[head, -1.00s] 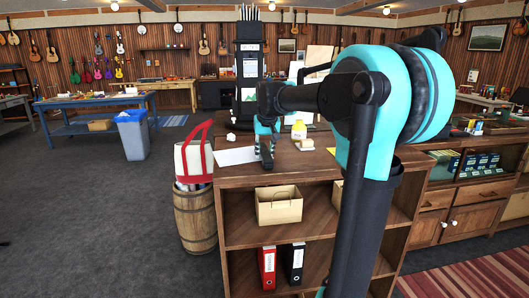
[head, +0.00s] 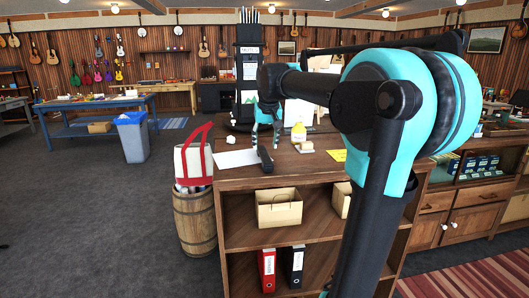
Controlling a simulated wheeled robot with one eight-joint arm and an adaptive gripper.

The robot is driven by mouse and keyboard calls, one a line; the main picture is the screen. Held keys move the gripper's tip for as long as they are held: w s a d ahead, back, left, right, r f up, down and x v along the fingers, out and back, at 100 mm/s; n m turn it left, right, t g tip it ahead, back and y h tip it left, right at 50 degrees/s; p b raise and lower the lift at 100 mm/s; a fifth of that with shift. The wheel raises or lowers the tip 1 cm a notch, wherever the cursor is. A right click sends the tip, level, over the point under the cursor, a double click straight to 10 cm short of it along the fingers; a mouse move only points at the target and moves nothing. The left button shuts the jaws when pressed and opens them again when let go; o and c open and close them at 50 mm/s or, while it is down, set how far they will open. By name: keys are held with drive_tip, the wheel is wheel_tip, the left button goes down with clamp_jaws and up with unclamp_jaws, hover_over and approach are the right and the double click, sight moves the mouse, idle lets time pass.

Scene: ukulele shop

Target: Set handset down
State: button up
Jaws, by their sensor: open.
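A small dark upright object (head: 264,158), which looks like the handset, stands on the wooden counter (head: 230,176) near its front edge, beside a white sheet of paper. Its details are too small to make out. Nothing shows between the fingers. Whether a fingertip still touches the object cannot be told.
The white paper (head: 236,158) is left. A tote bag (head: 194,161) sits on a barrel (head: 194,218) beside the counter.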

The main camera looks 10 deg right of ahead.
drive_tip(key=v, duration=0.6)
idle(0.3)
